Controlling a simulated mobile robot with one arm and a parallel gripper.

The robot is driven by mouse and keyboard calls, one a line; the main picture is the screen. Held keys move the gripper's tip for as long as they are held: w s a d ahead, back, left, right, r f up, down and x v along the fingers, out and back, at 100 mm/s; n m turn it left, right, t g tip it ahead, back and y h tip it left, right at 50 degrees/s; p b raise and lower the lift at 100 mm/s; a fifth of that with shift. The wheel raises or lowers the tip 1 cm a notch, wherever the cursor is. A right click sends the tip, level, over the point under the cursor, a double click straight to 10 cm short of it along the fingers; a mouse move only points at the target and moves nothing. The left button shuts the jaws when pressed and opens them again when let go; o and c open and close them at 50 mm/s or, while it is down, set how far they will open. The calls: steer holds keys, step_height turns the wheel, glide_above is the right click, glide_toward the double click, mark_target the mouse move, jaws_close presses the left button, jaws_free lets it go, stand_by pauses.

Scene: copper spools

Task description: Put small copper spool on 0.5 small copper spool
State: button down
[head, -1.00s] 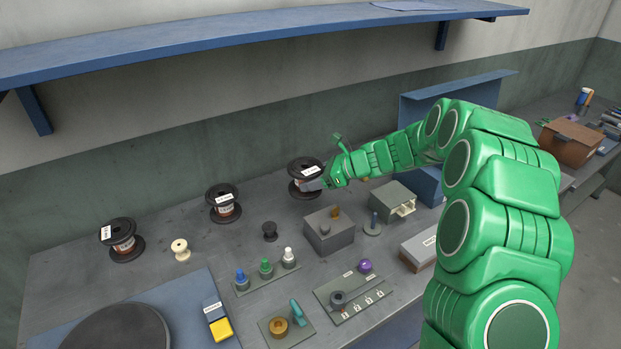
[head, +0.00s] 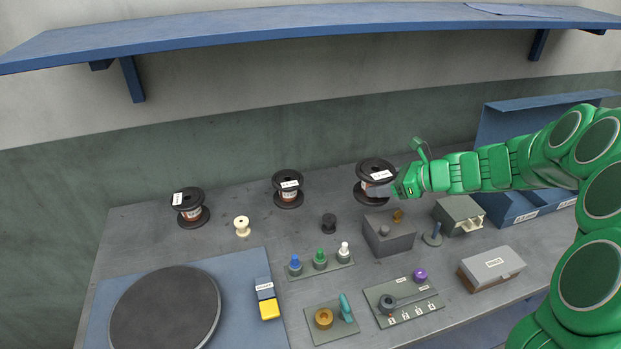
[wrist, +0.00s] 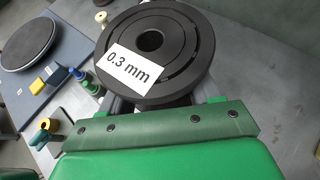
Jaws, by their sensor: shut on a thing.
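A black-flanged copper spool (head: 377,171) is in my gripper (head: 384,189), at the back of the bench. In the wrist view its top flange (wrist: 185,68) carries a white label reading "0.3 mm". The flange hides most of my fingers, which close on the spool below it. The spool is upright; I cannot tell whether it touches the bench. Two similar spools stand apart to its left, a middle one (head: 289,197) and a far-left one (head: 191,217). Their labels are too small to read, so I cannot tell which is 0.5.
A grey box (head: 389,239) stands just in front of the held spool. A small black spool (head: 329,222) and a cream spool (head: 242,227) stand nearer the front. A blue shelf (head: 300,30) runs above. Bare bench lies between the large spools.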

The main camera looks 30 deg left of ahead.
steer(key=s+a+r+m+t, duration=0.1)
steer(key=s+a+r, duration=0.35)
steer(key=a, duration=0.45)
steer(key=s+a+r, duration=0.4)
steer(key=s+a, duration=0.2)
steer(key=a, duration=0.2)
glide_above(293, 181)
steer(key=s+d, duration=0.1)
step_height(293, 181, down, 8)
steer(key=shift+f, duration=0.1)
steer(key=shift+w+a+f, duration=0.25)
steer(key=shift+w+f, duration=0.05)
steer(key=shift+f, duration=0.15)
steer(key=shift+w+a+f, duration=0.25)
steer(key=shift+f, duration=1.65)
steer(key=shift+f, duration=0.15)
steer(key=shift+c, duration=1.1)
jaws_free()
